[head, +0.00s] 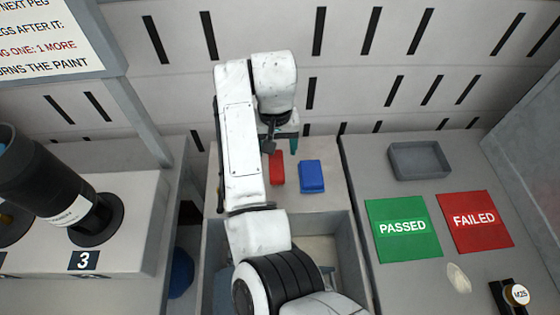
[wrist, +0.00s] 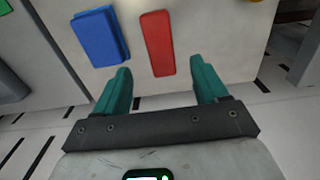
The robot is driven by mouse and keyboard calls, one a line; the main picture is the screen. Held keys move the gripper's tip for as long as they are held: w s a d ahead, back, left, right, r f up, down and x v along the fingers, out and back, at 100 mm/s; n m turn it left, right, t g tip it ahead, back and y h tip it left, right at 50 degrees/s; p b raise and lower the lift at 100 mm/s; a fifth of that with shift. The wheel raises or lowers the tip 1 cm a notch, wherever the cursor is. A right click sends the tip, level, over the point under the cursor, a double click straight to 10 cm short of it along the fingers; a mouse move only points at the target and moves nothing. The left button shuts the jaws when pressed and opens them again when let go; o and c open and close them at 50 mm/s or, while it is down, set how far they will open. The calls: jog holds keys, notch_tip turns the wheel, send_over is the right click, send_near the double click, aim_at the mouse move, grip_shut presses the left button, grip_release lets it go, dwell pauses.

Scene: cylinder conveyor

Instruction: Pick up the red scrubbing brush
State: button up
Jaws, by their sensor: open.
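The red scrubbing brush (head: 277,170) lies on the light table top, partly hidden by my arm in the head view. In the wrist view the red brush (wrist: 157,43) is a long red block lying ahead of my fingertips, roughly between their lines. My gripper (head: 282,142) is above the far part of the table, beyond the brush in the head view. In the wrist view my gripper (wrist: 161,76) has its two teal fingers wide apart with nothing between them. The brush's bristles cannot be made out.
A blue block (head: 312,176) lies right of the red brush; it also shows in the wrist view (wrist: 100,37). A grey tray (head: 418,174), a green PASSED mat (head: 402,228) and a red FAILED mat (head: 474,222) are on the right table. A slotted wall (head: 340,60) stands behind.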

aim_at(276, 164)
notch_tip(276, 164, down, 3)
jog(key=shift+s+f, duration=0.1)
jog(key=shift+f, duration=2.6)
jog(key=shift+c, duration=0.2)
jog(key=c, duration=1)
jog(key=shift+r, duration=0.1)
